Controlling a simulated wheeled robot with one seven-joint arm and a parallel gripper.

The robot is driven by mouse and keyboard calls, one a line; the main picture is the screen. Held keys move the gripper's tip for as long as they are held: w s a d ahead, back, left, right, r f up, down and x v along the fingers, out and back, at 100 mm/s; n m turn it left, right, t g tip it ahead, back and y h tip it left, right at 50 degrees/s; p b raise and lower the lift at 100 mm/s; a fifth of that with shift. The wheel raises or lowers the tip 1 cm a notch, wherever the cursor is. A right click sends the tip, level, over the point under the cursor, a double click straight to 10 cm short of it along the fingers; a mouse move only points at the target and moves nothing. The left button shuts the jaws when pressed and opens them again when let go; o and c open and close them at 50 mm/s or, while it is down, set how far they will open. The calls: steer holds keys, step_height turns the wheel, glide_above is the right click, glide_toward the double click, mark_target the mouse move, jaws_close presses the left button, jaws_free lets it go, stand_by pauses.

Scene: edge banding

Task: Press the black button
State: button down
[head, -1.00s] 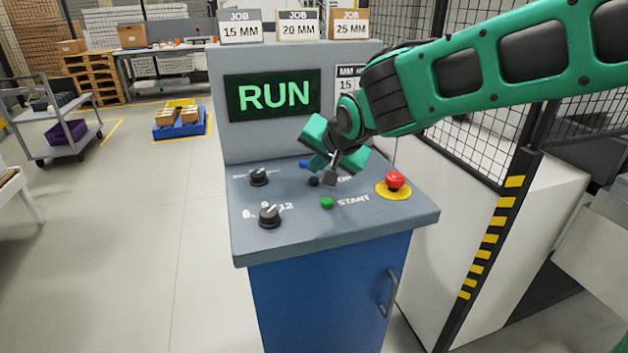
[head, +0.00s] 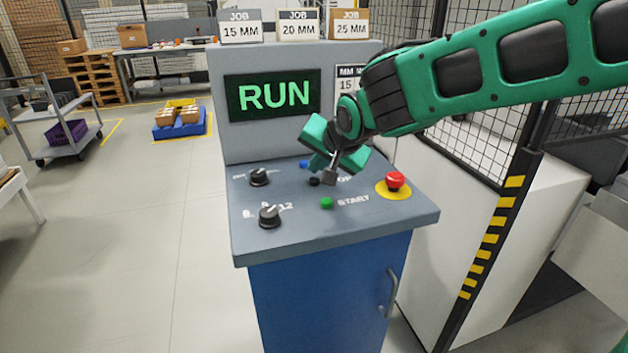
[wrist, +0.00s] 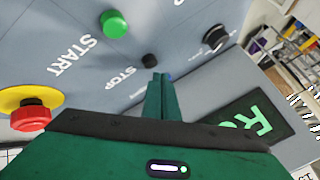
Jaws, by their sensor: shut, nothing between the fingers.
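The black button (head: 314,181) is a small round knob on the grey sloped panel (head: 340,222), next to the word STOP. In the wrist view the black button (wrist: 150,60) lies just beyond my fingertips and looks clear of them. My gripper (head: 329,180) is shut and empty, just right of the black button in the head view. Its fingers (wrist: 160,77) are closed together in the wrist view. Whether the fingertips touch the panel cannot be told.
A green START button (head: 327,203), a red mushroom button (head: 395,181) on a yellow disc, a blue button (head: 304,163) and two black rotary knobs (head: 269,216) share the panel. The screen (head: 272,96) reads RUN. A mesh fence stands at right.

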steer(key=shift+f, duration=0.15)
stand_by(0.3)
steer(key=shift+s+f, duration=0.1)
steer(key=shift+f, duration=0.6)
stand_by(1.0)
steer(key=shift+r, duration=0.9)
steer(key=shift+r, duration=2.5)
